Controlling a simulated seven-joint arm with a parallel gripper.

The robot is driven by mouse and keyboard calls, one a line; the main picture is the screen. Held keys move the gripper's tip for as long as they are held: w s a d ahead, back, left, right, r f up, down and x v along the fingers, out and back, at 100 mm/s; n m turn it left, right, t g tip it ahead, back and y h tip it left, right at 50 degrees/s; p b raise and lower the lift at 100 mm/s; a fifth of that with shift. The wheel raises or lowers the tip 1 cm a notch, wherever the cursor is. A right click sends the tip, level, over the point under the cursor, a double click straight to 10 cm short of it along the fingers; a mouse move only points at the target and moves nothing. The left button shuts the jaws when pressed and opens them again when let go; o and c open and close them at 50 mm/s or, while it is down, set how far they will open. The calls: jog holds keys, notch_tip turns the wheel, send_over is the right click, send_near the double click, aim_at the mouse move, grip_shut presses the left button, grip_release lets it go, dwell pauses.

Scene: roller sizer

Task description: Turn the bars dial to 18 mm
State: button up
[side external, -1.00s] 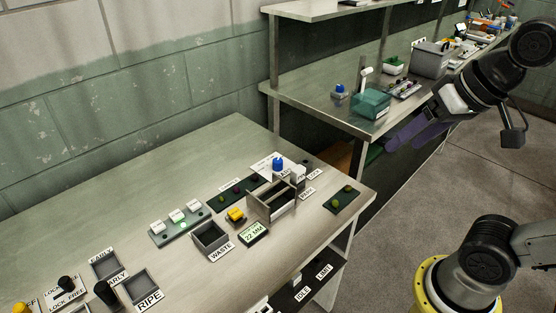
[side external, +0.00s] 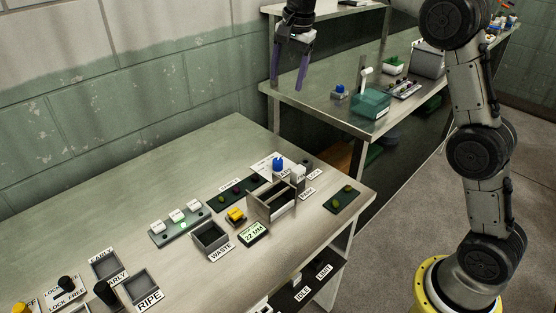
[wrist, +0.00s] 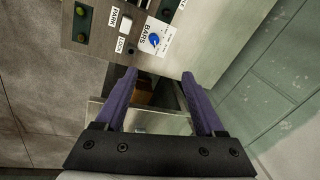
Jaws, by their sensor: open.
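The bars dial (side external: 277,163) is a blue knob on a white scale card at the far right part of the bench. In the wrist view the blue dial (wrist: 154,40) shows with the BARS label beside it; its scale marks are too small to read. A small green display (side external: 254,234) reads 22 MM. My gripper (side external: 286,86) has purple fingers pointing down, open and empty, high above the bench and apart from the dial. In the wrist view the fingers (wrist: 159,75) are spread, with the dial beyond their tips.
A white PARK/LOCK switch (side external: 299,172) stands close to the dial, with an open grey box (side external: 270,207) in front. A waste bin (side external: 210,237) and yellow knob (side external: 236,215) are nearby. The back shelf (side external: 312,99) carries another blue-topped item (side external: 340,90) and a green box (side external: 369,104).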

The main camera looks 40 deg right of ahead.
jog(key=w+d+f+g, duration=0.1)
jog(key=w+f, duration=0.2)
jog(key=f, duration=0.2)
jog(key=w+d+f, duration=0.1)
jog(key=w+f, duration=0.2)
jog(key=f, duration=0.3)
jog(key=g, duration=0.2)
send_over(278, 160)
notch_tip(278, 160, down, 6)
jog(key=shift+m, duration=0.3)
notch_tip(278, 160, down, 14)
jog(key=shift+w+d+r, duration=0.1)
jog(key=shift+r, duration=0.05)
grip_shut()
